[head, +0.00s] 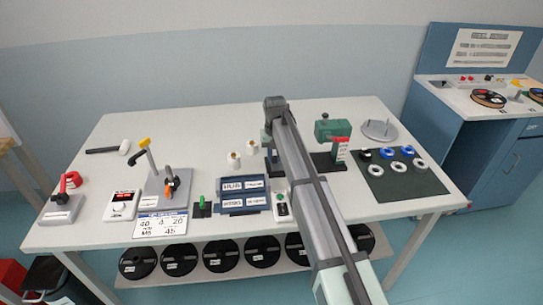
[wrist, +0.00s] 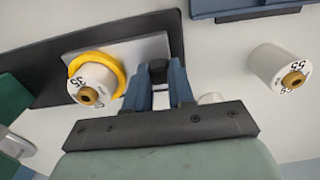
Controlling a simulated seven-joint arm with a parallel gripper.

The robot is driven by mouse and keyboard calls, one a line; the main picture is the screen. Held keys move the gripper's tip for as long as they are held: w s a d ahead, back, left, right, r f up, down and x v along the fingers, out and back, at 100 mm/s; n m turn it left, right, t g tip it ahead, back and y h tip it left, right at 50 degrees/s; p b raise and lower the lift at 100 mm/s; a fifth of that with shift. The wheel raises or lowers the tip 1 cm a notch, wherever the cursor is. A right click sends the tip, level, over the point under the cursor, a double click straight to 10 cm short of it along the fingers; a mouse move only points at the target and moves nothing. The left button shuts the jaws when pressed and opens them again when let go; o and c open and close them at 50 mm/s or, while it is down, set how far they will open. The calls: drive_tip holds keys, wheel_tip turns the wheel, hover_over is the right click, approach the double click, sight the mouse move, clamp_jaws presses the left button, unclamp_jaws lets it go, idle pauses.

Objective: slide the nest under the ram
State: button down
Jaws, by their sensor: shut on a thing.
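My gripper (wrist: 158,80) has its blue fingers shut on a small dark knob (wrist: 158,66) at the edge of a grey plate. This plate, seemingly the nest (wrist: 148,50), lies on a black base (wrist: 50,68). On it stands a white spool marked 35 (wrist: 88,82) with a brass centre, in a yellow ring (wrist: 112,62). A green body (wrist: 10,98), probably of the press, shows at the left edge of the wrist view. In the head view the green press (head: 333,129) stands right of my arm, which hides much of the base. The ram itself is not clearly visible.
A white spool marked 55 (wrist: 278,68) stands apart on the table in the wrist view. Blue label trays (head: 242,190) lie left of my arm. A dark mat (head: 396,178) with blue and white rings is at the right. The table's back left is mostly clear.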

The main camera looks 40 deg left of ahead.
drive_tip(key=w+d, duration=0.4)
drive_tip(key=shift+w+d, duration=0.2)
drive_tip(key=c, duration=1)
unclamp_jaws()
drive_tip(key=shift+o, duration=0.2)
drive_tip(key=shift+r, duration=0.1)
wheel_tip(320, 180, up, 14)
